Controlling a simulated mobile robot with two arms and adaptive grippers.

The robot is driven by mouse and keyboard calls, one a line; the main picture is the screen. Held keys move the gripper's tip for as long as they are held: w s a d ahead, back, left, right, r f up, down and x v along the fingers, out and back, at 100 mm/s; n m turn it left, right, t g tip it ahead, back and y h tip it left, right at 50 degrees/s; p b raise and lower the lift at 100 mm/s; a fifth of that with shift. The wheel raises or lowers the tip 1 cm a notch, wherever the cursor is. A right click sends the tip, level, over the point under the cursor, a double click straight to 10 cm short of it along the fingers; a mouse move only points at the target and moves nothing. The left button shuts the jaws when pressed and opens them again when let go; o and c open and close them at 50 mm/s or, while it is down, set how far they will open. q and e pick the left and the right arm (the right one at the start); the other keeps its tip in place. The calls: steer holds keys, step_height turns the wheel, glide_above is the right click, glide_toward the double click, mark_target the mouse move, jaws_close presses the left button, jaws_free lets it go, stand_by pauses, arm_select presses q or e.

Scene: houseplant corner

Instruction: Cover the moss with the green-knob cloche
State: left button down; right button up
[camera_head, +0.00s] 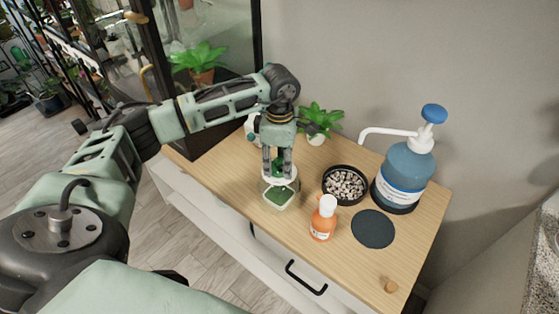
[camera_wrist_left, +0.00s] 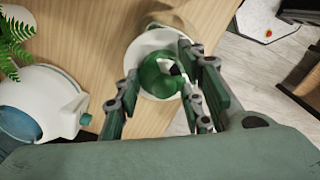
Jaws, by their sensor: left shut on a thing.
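My left gripper (camera_head: 279,168) points down over the wooden top and is shut on the green knob (camera_wrist_left: 160,75) of the cloche. The cloche (camera_head: 266,184) looks pale and see-through, with a whitish top just below the fingers. In the left wrist view the fingers (camera_wrist_left: 160,95) stand on either side of the knob, over the whitish top. My right gripper is not in view.
A black bowl of pebbles (camera_head: 345,184), an orange bottle (camera_head: 323,220), a blue pump bottle (camera_head: 405,172) and a dark round mat (camera_head: 373,229) stand to the right. A potted fern (camera_head: 318,122) is behind. A white object with a teal knob (camera_wrist_left: 45,103) lies beside the gripper.

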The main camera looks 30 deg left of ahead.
arm_select(q)
steer(key=shift+r, duration=0.15)
steer(key=c, duration=1.1)
jaws_free()
step_height(320, 180, up, 12)
steer(key=shift+f, duration=0.1)
